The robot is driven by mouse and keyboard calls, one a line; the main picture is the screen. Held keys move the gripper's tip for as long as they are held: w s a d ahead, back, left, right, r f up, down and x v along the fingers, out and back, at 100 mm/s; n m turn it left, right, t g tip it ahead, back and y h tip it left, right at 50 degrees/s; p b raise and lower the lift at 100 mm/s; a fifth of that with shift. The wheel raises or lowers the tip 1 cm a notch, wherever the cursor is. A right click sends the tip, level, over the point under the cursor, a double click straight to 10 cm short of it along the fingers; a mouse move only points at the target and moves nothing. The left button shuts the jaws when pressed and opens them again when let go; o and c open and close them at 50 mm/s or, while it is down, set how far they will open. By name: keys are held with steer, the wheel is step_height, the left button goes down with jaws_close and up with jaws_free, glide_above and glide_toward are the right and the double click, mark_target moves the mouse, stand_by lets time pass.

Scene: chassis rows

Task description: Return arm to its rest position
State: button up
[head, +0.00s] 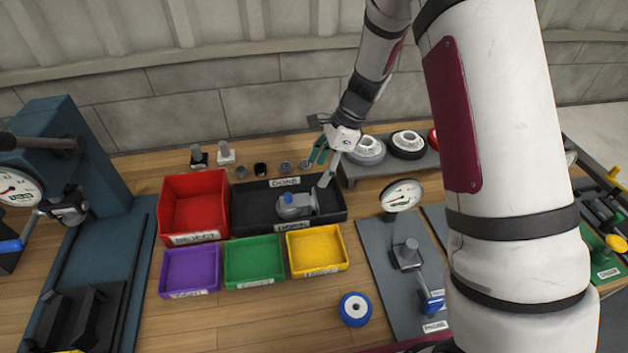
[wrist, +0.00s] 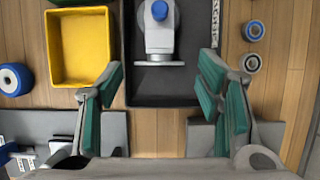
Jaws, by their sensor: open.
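My gripper (head: 325,162) hangs at the end of my arm, above the right end of the black bin marked DONE (head: 330,208). In the wrist view my gripper (wrist: 161,75) is open, its teal finger pads wide apart with nothing between them. A grey chassis part with a blue cap (head: 295,205) lies in the black bin. The same chassis part (wrist: 159,35) shows in the wrist view, ahead of the fingertips and apart from them. My arm reaches out across the right side of the head view.
A red bin (head: 195,235) stands left of the black one. Purple (head: 190,270), green (head: 254,260) and yellow (head: 317,250) trays stand in front. A blue-rimmed wheel (head: 355,309) lies on the wooden table. A dial gauge fixture (head: 401,196) stands right, a blue press (head: 85,150) left.

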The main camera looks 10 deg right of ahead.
steer(key=shift+v, duration=0.85)
steer(key=s+d+r+n+t+h, duration=0.1)
steer(key=s+r+n, duration=0.35)
steer(key=r, duration=0.45)
steer(key=s+r+n+t, duration=0.1)
steer(key=s+r+n, duration=0.3)
steer(key=s+r, duration=0.3)
steer(key=s+d+r+n+t+h, duration=0.1)
steer(key=s+r+n, duration=0.3)
steer(key=s, duration=0.4)
steer(key=s+d+r+n+t+h, duration=0.2)
steer(key=s+d+r+n, duration=0.1)
steer(key=s, duration=0.6)
steer(key=shift+s+d+r+n+h, duration=0.3)
steer(key=shift+d+r+n, duration=0.15)
steer(key=shift+n, duration=0.8)
